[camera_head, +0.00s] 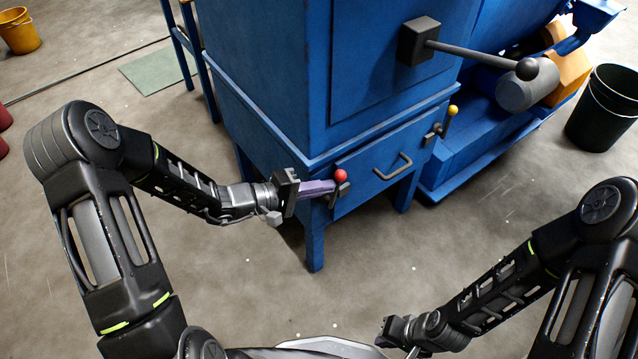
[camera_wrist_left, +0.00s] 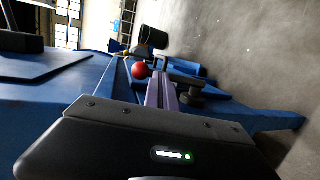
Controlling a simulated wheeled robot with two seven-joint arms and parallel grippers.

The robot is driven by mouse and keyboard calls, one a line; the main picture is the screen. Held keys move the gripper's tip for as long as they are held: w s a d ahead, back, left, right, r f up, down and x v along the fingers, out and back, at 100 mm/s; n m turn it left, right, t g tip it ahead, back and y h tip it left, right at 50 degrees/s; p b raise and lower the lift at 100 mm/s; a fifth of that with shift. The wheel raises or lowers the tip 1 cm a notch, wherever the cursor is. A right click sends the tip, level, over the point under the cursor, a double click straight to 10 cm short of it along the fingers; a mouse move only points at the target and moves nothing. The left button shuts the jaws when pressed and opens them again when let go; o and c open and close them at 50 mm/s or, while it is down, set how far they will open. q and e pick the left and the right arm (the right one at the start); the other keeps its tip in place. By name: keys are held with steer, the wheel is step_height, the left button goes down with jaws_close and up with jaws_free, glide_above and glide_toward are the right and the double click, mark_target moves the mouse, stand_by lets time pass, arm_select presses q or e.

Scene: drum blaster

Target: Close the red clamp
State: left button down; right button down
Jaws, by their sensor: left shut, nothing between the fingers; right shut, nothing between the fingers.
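The red clamp (camera_head: 341,176) has a red ball knob on a dark lever, at the left side of the drawer front (camera_head: 385,165) on the blue machine. In the left wrist view the red knob (camera_wrist_left: 139,70) shows just beyond my fingers. My left gripper (camera_head: 334,186) is shut and empty, its purple fingertips right at the clamp, just below the knob. I cannot tell whether they touch it. My right gripper (camera_head: 386,335) is shut and empty, low near the bottom of the head view, far from the clamp.
A yellow-knobbed clamp (camera_head: 453,111) sits at the drawer's right side, with a dark handle (camera_head: 393,167) between. A long black lever (camera_head: 480,55) juts out above. A black bucket (camera_head: 603,108) stands at the right. The floor in front is clear.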

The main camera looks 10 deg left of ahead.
arm_select(q)
steer(key=shift+w+d+g+y+b, duration=0.5)
steer(key=shift+w+d+g, duration=0.15)
steer(key=shift+w, duration=0.1)
arm_select(e)
steer(key=shift+f, duration=0.2)
arm_select(q)
steer(key=shift+a+r, duration=0.1)
steer(key=shift+r, duration=0.1)
